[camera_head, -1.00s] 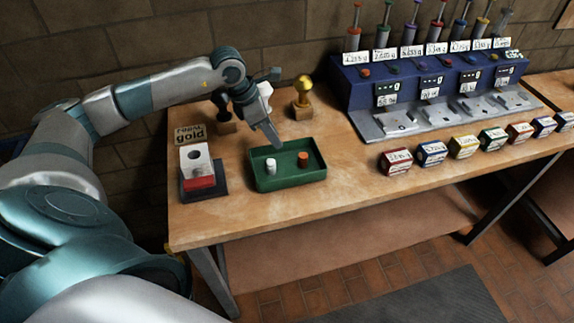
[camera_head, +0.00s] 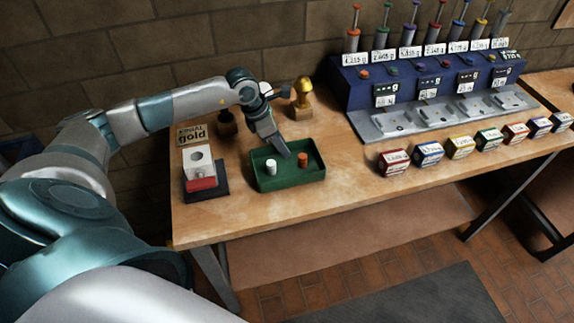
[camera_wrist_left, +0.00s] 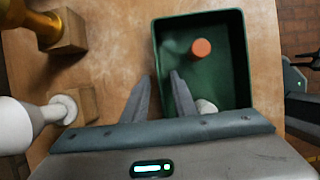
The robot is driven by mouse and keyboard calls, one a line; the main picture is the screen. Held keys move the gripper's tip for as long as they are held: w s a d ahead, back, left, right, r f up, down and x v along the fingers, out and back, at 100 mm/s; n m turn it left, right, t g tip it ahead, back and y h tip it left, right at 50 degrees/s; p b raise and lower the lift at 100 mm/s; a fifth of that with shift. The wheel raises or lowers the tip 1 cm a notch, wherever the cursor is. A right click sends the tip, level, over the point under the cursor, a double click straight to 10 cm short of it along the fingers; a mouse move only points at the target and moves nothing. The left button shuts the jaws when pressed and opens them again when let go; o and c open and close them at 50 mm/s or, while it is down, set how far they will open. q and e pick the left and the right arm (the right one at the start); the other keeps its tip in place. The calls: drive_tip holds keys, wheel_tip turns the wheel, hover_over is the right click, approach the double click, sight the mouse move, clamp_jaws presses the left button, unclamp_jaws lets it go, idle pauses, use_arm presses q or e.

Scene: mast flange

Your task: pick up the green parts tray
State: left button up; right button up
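The green parts tray (camera_head: 290,182) lies near the left end of the wooden table, with a white cylinder (camera_head: 271,166) and an orange cylinder (camera_head: 303,159) in it. My left gripper (camera_head: 283,154) hangs over the tray's far wall, fingers down. In the left wrist view its two fingers (camera_wrist_left: 161,78) are apart, with the tray's long wall (camera_wrist_left: 157,62) showing between them. I cannot tell how deep the fingers reach or whether they touch the wall. The wrist view's right edge shows a teal and dark part (camera_wrist_left: 296,85) that looks like my right gripper; its fingers are unclear.
A gold-topped piece (camera_head: 303,95) on a wooden block stands behind the tray. A blue dispenser station (camera_head: 425,85) and several small labelled boxes (camera_head: 430,153) stand right. Table between is clear.

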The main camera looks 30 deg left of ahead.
use_arm(q)
clamp_jaws()
drive_tip(key=shift+r, duration=0.2)
